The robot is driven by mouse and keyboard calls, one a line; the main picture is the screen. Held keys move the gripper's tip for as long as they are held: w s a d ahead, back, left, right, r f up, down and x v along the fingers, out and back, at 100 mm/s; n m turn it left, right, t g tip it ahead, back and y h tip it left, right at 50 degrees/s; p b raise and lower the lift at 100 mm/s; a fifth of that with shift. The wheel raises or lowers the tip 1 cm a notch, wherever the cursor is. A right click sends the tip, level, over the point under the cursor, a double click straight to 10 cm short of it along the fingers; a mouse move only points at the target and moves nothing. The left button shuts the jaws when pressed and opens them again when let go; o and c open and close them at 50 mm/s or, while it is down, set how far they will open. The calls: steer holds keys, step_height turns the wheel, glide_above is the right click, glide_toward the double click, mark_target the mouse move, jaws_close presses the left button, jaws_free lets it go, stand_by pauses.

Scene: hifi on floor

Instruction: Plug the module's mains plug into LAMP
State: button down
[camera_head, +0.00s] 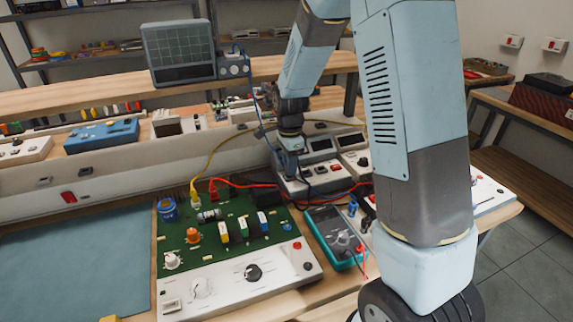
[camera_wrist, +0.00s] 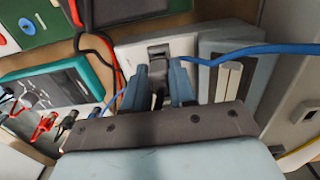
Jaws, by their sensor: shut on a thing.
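My gripper (camera_head: 289,165) points down over the instruments at the back of the bench, behind the green circuit module (camera_head: 235,262). In the wrist view its two blue fingers (camera_wrist: 158,88) are closed on a dark piece, which I take to be the mains plug (camera_wrist: 158,72). The fingers hide much of it. A pale grey block (camera_wrist: 128,52) lies just beyond the fingertips. I cannot tell whether the plug touches it or sits in it. No LAMP marking is legible in either view.
A teal-edged multimeter (camera_head: 336,238) lies right of the module. Red and black leads (camera_wrist: 104,42) and a blue cable (camera_wrist: 250,51) run close to my fingers. An oscilloscope (camera_head: 179,51) stands behind. A blue-grey mat (camera_head: 75,262) at the left is clear.

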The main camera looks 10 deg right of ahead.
steer(key=shift+f, duration=0.65)
stand_by(2.5)
steer(key=c, duration=0.8)
jaws_free()
steer(key=shift+c, duration=0.2)
steer(key=shift+r, duration=0.1)
step_height(320, 180, up, 18)
steer(key=shift+r, duration=0.25)
stand_by(0.5)
steer(key=shift+w, duration=0.1)
